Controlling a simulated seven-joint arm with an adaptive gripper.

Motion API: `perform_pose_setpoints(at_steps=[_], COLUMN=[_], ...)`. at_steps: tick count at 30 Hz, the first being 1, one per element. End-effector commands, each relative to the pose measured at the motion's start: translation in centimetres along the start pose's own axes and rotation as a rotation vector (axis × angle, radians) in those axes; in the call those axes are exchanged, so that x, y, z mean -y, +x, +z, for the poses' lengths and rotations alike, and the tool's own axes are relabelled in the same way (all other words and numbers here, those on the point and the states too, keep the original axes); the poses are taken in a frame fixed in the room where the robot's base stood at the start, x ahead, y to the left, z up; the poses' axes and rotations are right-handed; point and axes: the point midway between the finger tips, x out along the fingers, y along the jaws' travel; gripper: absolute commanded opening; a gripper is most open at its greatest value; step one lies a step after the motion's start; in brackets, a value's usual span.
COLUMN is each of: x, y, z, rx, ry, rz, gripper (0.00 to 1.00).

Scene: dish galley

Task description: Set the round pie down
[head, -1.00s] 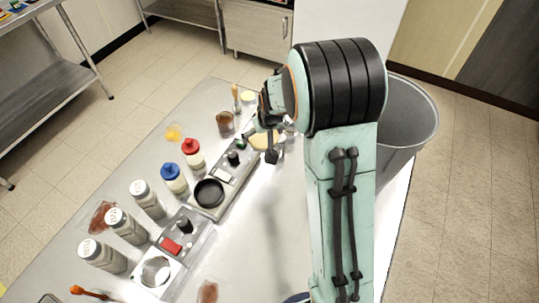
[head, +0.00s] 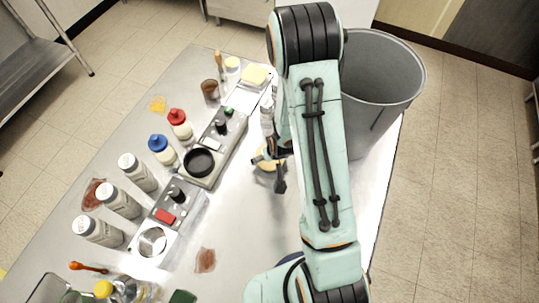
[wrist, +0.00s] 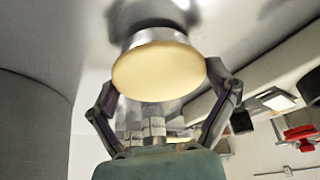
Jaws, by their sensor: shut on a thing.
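The round pie (wrist: 157,70) has a smooth tan top and a shiny metal tin. In the wrist view it sits between the two fingers of my gripper (wrist: 160,76), which is shut on it. In the head view the pie (head: 266,163) is a small tan patch, mostly hidden by my gripper (head: 270,174). It is over the bare right part of the steel table (head: 235,215). A dark reflection or shadow lies close to the tin in the wrist view. I cannot tell whether the tin touches the table.
A grey bin (head: 385,85) stands right of my arm. Left of the pie are a black round dish (head: 199,162), a control box with a red switch (head: 166,216), and several bottles. A yellow sponge (head: 256,75) lies at the back.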

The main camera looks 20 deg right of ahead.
Motion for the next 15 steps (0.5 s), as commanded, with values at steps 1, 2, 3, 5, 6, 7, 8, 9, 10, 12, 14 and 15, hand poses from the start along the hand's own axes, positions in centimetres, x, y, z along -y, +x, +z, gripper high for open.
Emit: perform_pose_setpoints(at_steps=[1,2,3,5,6,7,8,9,10,12,14,15], x=[0.02,0.01,0.01,0.01,0.01,0.01,0.01,0.01,0.01,0.01,0.01,0.01], y=[0.31,0.39,0.42,0.39,0.38,0.37,0.37,0.40,0.45,0.65,0.63,0.62], z=[0.15,0.17,0.16,0.12,0.12,0.11,0.11,0.13,0.15,0.24,0.22,0.22], rx=[0.001,0.000,-0.001,-0.002,-0.002,-0.002,-0.002,-0.002,-0.001,-0.001,-0.001,-0.001], ry=[0.000,0.000,0.000,0.000,0.000,0.000,0.000,0.000,0.000,0.000,0.000,0.000], rz=[-0.001,0.000,0.000,0.000,0.000,0.000,0.000,0.000,0.000,0.000,0.000,0.000], gripper=[0.45,0.45,0.45,0.45,0.45,0.45,0.45,0.45,0.45,0.45,1.00,1.00])
